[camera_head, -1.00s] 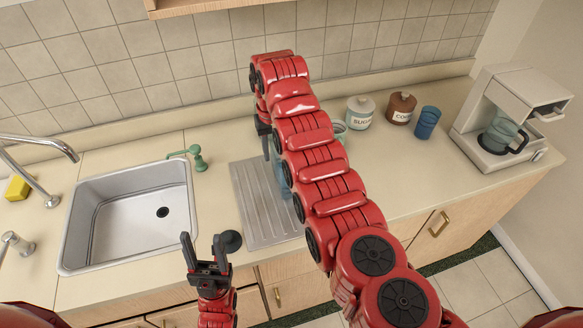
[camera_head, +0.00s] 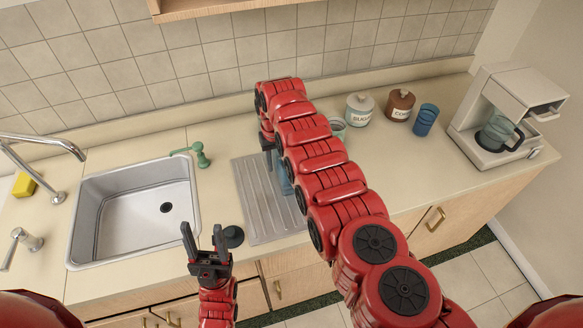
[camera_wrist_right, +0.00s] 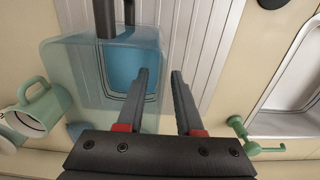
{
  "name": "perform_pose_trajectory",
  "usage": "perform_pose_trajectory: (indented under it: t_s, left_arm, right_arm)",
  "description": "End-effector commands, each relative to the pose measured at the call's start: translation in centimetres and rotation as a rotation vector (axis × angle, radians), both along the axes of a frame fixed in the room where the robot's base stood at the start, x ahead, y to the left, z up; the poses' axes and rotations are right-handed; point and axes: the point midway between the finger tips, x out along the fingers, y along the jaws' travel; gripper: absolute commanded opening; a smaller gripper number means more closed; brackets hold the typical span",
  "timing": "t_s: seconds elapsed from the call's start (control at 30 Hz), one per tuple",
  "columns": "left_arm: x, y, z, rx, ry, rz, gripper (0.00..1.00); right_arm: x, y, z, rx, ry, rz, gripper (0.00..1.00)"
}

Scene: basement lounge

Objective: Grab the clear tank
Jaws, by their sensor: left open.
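The clear tank (camera_wrist_right: 75,70) is a see-through, pale blue box on the left of the right wrist view. In the head view a blue part (camera_head: 284,182), perhaps of it, shows beside my right arm, which hides the rest. My right gripper (camera_wrist_right: 160,75) is open, with its fingers apart. In the wrist view one finger overlaps the tank's right side and the other lies just outside it; contact is unclear. My left gripper (camera_head: 203,232) is open and empty in front of the counter, left of the drainboard.
A metal drainboard (camera_head: 248,208) lies right of the sink (camera_head: 135,215). A green soap dispenser (camera_head: 200,155) stands behind it. A green mug (camera_wrist_right: 42,105) is close to the tank. Canisters (camera_head: 400,105), a blue glass (camera_head: 425,119) and a coffee maker (camera_head: 500,125) stand to the right.

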Motion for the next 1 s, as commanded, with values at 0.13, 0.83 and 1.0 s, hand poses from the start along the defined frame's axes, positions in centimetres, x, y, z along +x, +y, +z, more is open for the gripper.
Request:
perform_pose_trajectory:
  t_s: [0.13,0.83,1.0]
  left_arm:
    - [0.0,0.0,0.0,0.0,0.0,0.0,0.55]
    - [0.0,0.0,0.0,0.0,0.0,0.0,0.55]
    - [0.0,0.0,0.0,0.0,0.0,0.0,0.55]
  right_arm:
    - [0.0,0.0,0.01,0.0,0.0,0.0,0.06]
    - [-0.01,0.0,0.0,0.0,0.0,0.0,0.0]
    - [-0.01,0.0,0.0,0.0,0.0,0.0,0.0]
